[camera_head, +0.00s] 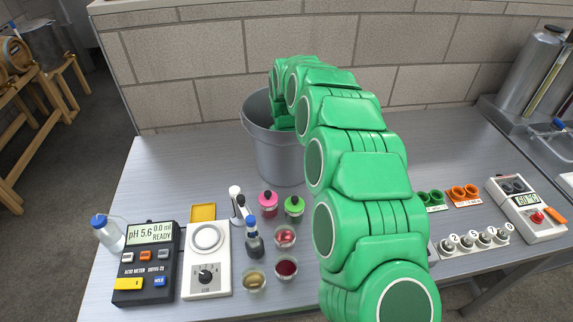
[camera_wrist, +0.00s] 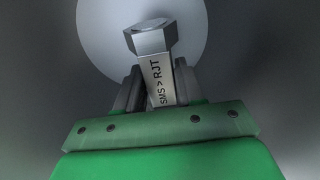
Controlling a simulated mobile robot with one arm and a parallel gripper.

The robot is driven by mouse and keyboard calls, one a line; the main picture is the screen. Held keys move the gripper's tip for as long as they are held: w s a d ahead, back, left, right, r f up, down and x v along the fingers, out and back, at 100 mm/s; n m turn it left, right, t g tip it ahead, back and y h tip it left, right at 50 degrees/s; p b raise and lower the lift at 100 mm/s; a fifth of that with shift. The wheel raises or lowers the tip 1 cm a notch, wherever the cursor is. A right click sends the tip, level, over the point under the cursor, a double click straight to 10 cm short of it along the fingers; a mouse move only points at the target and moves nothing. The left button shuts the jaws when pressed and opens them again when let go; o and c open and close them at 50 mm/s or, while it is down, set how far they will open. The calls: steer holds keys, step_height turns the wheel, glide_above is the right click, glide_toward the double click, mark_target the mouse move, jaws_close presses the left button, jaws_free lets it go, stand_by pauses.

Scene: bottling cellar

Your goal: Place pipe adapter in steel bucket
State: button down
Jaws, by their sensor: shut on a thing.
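The steel bucket (camera_head: 280,158) stands on the bench near the wall in the head view. My green arm reaches over its rim, and the arm's end goes down into it, so my gripper is hidden there. In the wrist view my gripper (camera_wrist: 158,88) is shut on the pipe adapter (camera_wrist: 152,45), a grey metal piece with a hex head and the marking "SMS > RJT". The head points away from the gripper. Behind it is a pale round area, seemingly the bucket's floor (camera_wrist: 100,30), with darker grey wall around it. I cannot tell whether the adapter touches the floor.
At the front left are an acid meter (camera_head: 148,262), a white stirrer (camera_head: 207,260), a wash bottle (camera_head: 107,233) and several small flasks and cups (camera_head: 285,236). On the right are orange and green clips (camera_head: 463,195), a row of white-topped pieces (camera_head: 475,241) and a handheld meter (camera_head: 525,208). Bare bench lies left of the bucket (camera_head: 190,165).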

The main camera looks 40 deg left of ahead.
steer(key=shift+f, duration=2)
steer(key=shift+f, duration=0.15)
steer(key=c, duration=0.7)
jaws_free()
step_height(320, 180, up, 12)
steer(key=shift+r, duration=0.15)
